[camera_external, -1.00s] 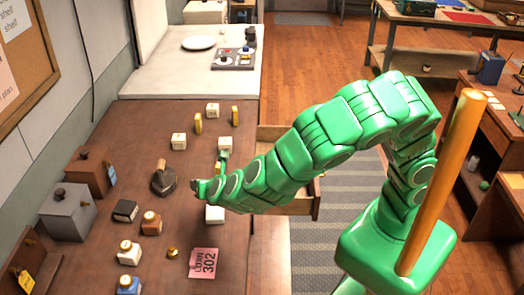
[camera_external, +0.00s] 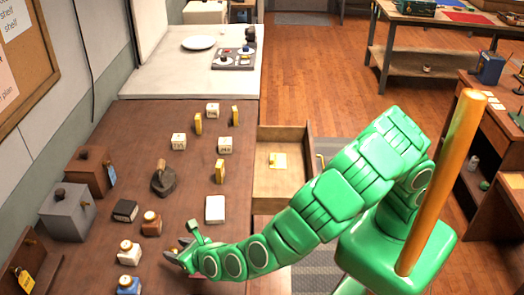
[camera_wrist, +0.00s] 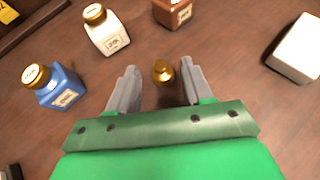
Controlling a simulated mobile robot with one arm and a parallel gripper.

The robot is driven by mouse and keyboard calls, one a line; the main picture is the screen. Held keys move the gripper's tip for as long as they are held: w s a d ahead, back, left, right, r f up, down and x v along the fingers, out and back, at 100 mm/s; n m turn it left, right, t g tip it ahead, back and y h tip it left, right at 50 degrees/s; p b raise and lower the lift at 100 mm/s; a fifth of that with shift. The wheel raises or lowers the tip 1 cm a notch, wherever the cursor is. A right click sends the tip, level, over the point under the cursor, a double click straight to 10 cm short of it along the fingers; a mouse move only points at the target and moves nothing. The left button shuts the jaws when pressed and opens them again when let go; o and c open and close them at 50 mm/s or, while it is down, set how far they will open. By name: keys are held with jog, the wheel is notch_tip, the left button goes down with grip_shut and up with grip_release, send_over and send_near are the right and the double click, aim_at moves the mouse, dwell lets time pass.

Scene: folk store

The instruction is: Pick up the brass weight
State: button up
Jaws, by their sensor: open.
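The brass weight (camera_wrist: 162,72) is a small gold piece standing on the dark wooden table. In the wrist view it sits between and slightly ahead of my gripper's two grey fingers, with a gap on each side. My gripper (camera_wrist: 159,82) is open and holds nothing.
A blue bottle (camera_wrist: 58,88), a white bottle (camera_wrist: 106,32) and a brown bottle (camera_wrist: 172,12) stand beyond the fingers. A white block (camera_wrist: 298,48) is at right. An open drawer (camera_external: 283,185) juts from the table's right side.

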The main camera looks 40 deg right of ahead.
jog(key=shift+w+f, duration=0.25)
jog(key=shift+w, duration=0.25)
grip_shut()
